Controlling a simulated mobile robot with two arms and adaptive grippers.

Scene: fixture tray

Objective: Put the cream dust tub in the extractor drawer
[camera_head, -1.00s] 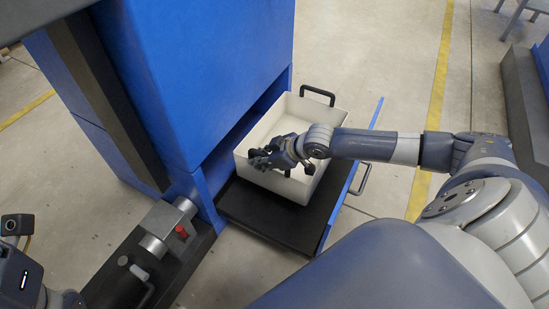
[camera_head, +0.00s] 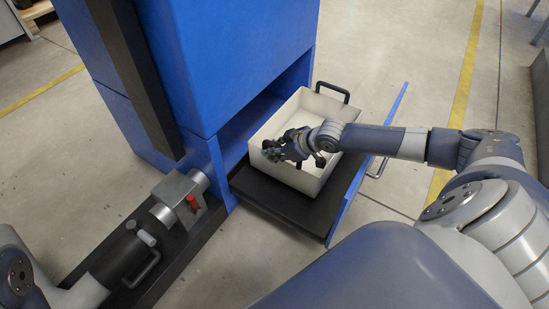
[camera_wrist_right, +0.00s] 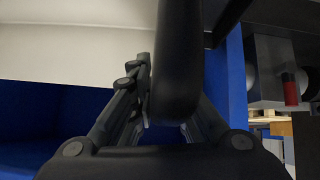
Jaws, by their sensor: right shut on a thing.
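The cream dust tub (camera_head: 318,180) is an open box with black handles at two ends. It is over the black base of the pulled-out extractor drawer (camera_head: 300,212), inside its blue front; I cannot tell whether it rests on the base or is just above it. My right gripper (camera_head: 276,151) is at the tub's near-left end. In the right wrist view my right gripper (camera_wrist_right: 165,100) is shut on a black tub handle (camera_wrist_right: 178,60), with the cream wall (camera_wrist_right: 70,45) behind. My left gripper is not in view; only left arm parts show at the lower left.
The blue extractor cabinet (camera_head: 225,70) rises behind and left of the drawer. A metal fitting with a red knob (camera_head: 193,202) and a black pipe with a handle (camera_head: 125,262) are at lower left. The blue drawer front (camera_head: 368,165) borders open floor on the right.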

